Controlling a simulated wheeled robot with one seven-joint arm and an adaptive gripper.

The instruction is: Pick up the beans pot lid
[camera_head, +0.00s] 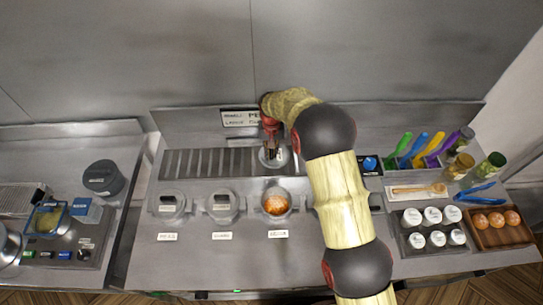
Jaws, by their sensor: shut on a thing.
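My gripper (270,146) points down over the back part of the counter and is shut on a round, pale lid (282,160). The lid is behind the open pot, in front of the back wall; I cannot tell whether it touches the counter. The open pot (276,203) holds orange-brown food that looks like beans, and no lid is on it. Its front label (278,234) is too small to read. My arm hides part of the counter to the right of this pot.
Two lidded pots, one at the left (171,205) and one nearer the middle (222,206), stand left of the open pot. A slatted grate (205,162) lies behind them. At right are a tray of white-topped jars (407,247), a wooden egg tray (486,240) and coloured tongs (421,146). The front counter strip is clear.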

